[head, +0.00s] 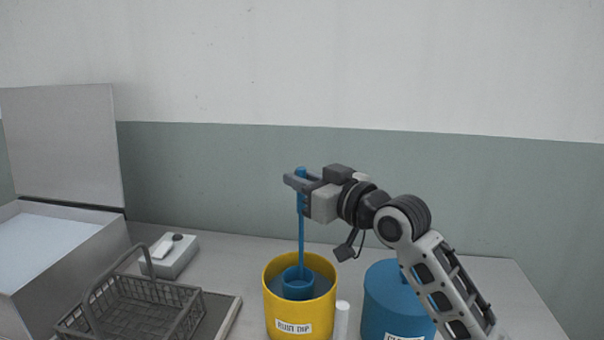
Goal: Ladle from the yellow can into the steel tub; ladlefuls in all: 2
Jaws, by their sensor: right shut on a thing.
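The yellow can (299,320) stands at the front middle of the bench with a "RUST DIP" label and dark liquid inside. A blue ladle (301,235) hangs upright, its cup inside the can's mouth; whether the cup touches the liquid I cannot tell. My right gripper (301,183) is shut on the top of the ladle's handle, above the can. The steel tub (75,262) stands at the left with its lid raised and pale liquid inside. My left gripper is not in view.
A wire basket (190,318) with a raised handle sits on a mat between tub and can. Behind it is a grey box (180,262) with a white item on top. A blue lidded can (385,305) stands right of the yellow can, with a white cylinder (341,320) between.

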